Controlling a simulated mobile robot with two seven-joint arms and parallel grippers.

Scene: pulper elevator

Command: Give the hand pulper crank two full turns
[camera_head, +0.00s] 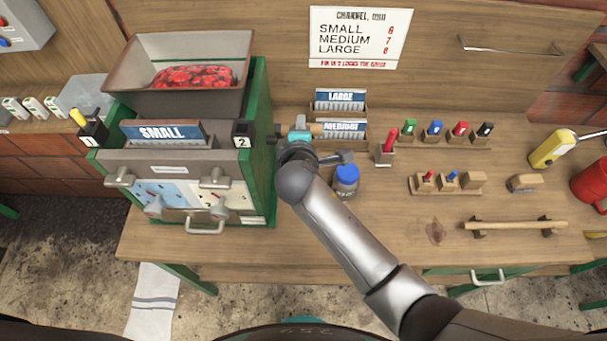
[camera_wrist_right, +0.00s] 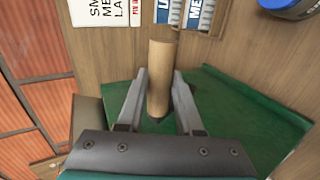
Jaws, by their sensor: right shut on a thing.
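The hand pulper (camera_head: 262,120) is a green-framed machine at the left of the bench, with a grey hopper (camera_head: 124,80) of red cherries (camera_head: 195,77) on top. My right gripper (camera_head: 300,136) is at the pulper's right side, mostly hidden behind my own wrist in the head view. In the right wrist view, a round wooden crank handle (camera_wrist_right: 161,60) stands between the two fingers of the right gripper (camera_wrist_right: 160,75), which is shut on it. The crank arm is mostly hidden, so I cannot tell its angle. My left gripper is not in view.
A blue-capped jar (camera_head: 346,180) stands close to my right forearm. Card boxes (camera_head: 340,100) stand behind the gripper. Coloured markers in racks (camera_head: 440,143), a yellow torch (camera_head: 552,150) and a red mug (camera_head: 590,185) are farther right.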

